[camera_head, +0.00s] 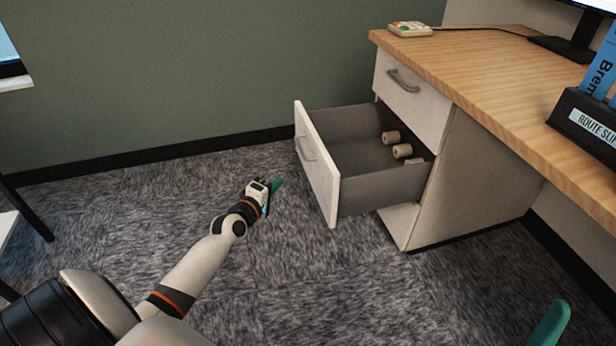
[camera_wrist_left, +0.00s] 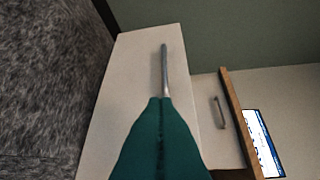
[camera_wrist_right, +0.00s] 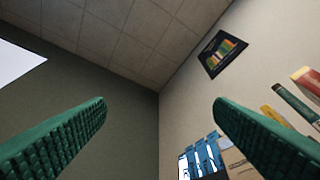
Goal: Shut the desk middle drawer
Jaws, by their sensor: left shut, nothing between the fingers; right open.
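The desk middle drawer (camera_head: 318,172) is pulled far out of the desk's cabinet, with a pale front, a grey handle (camera_head: 305,148) and several small beige rolls (camera_head: 402,151) inside. My left gripper (camera_head: 277,184) is shut and empty, in front of the drawer's face and apart from it in the head view. In the left wrist view the shut green fingers (camera_wrist_left: 162,105) point toward the drawer front (camera_wrist_left: 135,75) and its handle (camera_wrist_left: 164,70). In the right wrist view my right gripper (camera_wrist_right: 160,110) is open and empty, facing the walls and ceiling.
The closed top drawer (camera_head: 408,90) is above the open one, under the wooden desktop (camera_head: 480,75). A small keypad device (camera_head: 409,29), a monitor stand (camera_head: 570,48) and a dark "ROUTE SLIP" holder (camera_head: 588,120) stand on the desktop. Carpet (camera_head: 330,285) in front of the drawer is clear.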

